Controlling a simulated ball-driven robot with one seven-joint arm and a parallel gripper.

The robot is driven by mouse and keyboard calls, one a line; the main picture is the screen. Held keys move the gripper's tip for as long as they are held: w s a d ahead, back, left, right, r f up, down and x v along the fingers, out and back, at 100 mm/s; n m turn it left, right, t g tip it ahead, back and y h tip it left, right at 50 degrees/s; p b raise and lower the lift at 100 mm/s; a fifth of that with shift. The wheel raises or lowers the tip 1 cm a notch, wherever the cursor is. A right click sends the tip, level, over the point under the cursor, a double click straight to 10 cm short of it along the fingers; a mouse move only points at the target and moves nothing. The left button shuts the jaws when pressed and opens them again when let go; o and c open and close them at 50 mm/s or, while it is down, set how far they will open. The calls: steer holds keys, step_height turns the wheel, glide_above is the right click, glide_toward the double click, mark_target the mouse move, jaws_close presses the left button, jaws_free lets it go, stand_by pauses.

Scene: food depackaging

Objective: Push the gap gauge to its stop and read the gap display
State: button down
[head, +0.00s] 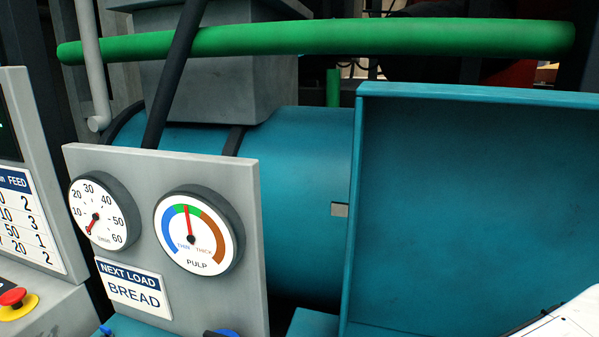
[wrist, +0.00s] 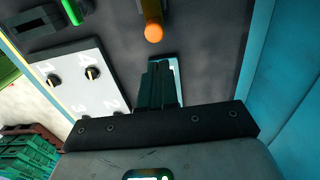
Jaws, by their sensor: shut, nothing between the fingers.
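In the wrist view my gripper (wrist: 160,70) is shut and empty, its dark fingers together and pointing up the picture. Just beyond the fingertips, a rod with an orange rounded end (wrist: 153,32) sticks out from a dark panel (wrist: 205,45); it may be the gap gauge, but I cannot tell. The fingers appear apart from it. A pale blue-white edged piece (wrist: 180,82) shows right behind the fingers, mostly hidden by them. I cannot make out a gap display reading in either view. My gripper does not show in the head view.
A white panel (wrist: 88,82) with numbered knobs is left of the fingers; green crates (wrist: 28,160) stand lower left. A teal wall (wrist: 290,70) bounds the right. The head view shows a PULP dial (head: 198,231), a smaller dial (head: 103,214), a BREAD sign (head: 135,290) and a green bar (head: 320,37).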

steer(key=shift+f, duration=0.2)
steer(key=shift+f+b, duration=1.9)
steer(key=shift+f, duration=1.05)
steer(key=shift+w+a, duration=0.3)
steer(key=shift+a, duration=0.55)
steer(key=shift+w+a, duration=0.25)
steer(key=shift+a, duration=0.6)
steer(key=shift+d, duration=0.1)
steer(key=shift+s+d+p, duration=0.25)
steer(key=shift+d, duration=0.5)
steer(key=shift+s+d+p, duration=0.25)
steer(key=shift+d, duration=0.45)
steer(key=shift+s+d+p, duration=0.25)
steer(key=shift+d, duration=0.5)
steer(key=shift+r, duration=0.15)
steer(key=shift+s+d+r+p, duration=0.1)
steer(key=shift+d+r+p, duration=0.1)
steer(key=shift+r+p, duration=0.25)
steer(key=shift+s+d+r+p, duration=0.1)
steer(key=shift+d+r+p, duration=0.1)
steer(key=shift+r+p, duration=0.25)
steer(key=shift+w+a+r+p, duration=0.1)
steer(key=shift+a+r+p, duration=0.05)
steer(key=shift+r+p, duration=1.05)
steer(key=shift+w+a+r+p, duration=0.1)
steer(key=shift+a+r+p, duration=0.05)
steer(key=shift+r+p, duration=1)
